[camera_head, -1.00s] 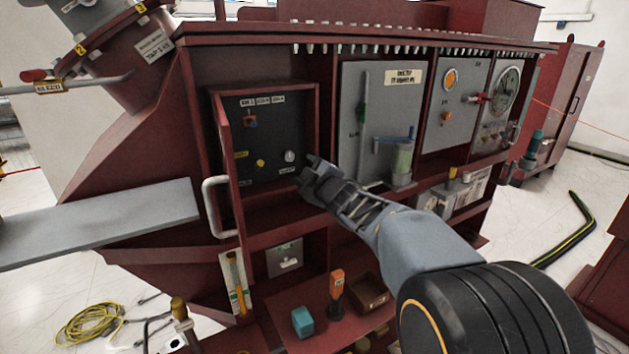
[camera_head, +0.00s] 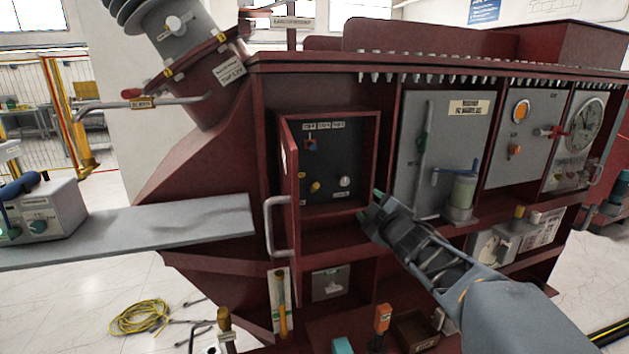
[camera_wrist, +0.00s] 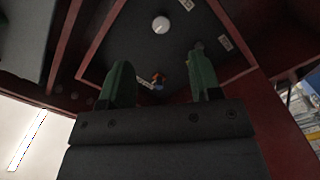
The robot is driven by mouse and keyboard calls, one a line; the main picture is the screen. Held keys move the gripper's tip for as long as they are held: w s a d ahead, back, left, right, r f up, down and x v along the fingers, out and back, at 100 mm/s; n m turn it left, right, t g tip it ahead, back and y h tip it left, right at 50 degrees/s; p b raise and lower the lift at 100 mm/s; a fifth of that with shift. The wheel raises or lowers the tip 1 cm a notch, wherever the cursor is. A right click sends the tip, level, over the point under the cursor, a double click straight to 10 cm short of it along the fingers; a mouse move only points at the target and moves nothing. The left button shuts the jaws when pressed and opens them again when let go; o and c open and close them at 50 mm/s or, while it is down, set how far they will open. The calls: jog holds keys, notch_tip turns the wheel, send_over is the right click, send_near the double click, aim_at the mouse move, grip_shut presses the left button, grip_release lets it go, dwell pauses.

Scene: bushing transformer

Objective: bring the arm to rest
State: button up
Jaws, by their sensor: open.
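My gripper (camera_head: 369,209) is in front of the dark red transformer cabinet (camera_head: 330,65), near the lower right corner of an open control box (camera_head: 335,165). In the wrist view its two green fingers (camera_wrist: 160,85) stand apart with nothing between them. In the head view the box door (camera_head: 289,190) stands open on the left, with a light handle. My arm reaches in from the lower right.
Below stand an orange-topped tool (camera_head: 382,318) and a teal block (camera_head: 342,345). A yellow cable coil (camera_head: 140,316) lies on the floor.

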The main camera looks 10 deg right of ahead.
jog(key=s+d+f+m+g+h, duration=0.3)
jog(key=s+f+m+g, duration=0.1)
jog(key=f+m, duration=0.15)
jog(key=s+d+f+m+g+h, duration=0.25)
jog(key=s+f+m+g, duration=0.2)
jog(key=f, duration=0.25)
jog(key=s+a+f+m+g+y+p, duration=0.1)
jog(key=s+a+g, duration=0.1)
jog(key=s+a, duration=0.2)
jog(key=s+a+f+m+g+y+p, duration=0.1)
jog(key=s+a, duration=0.4)
jog(key=s, duration=0.6)
jog(key=shift+s+a+f+g+y+p, duration=0.2)
jog(key=shift+s+f+g+y+p, duration=0.2)
jog(key=shift+g, duration=0.75)
jog(key=shift+w, duration=0.1)
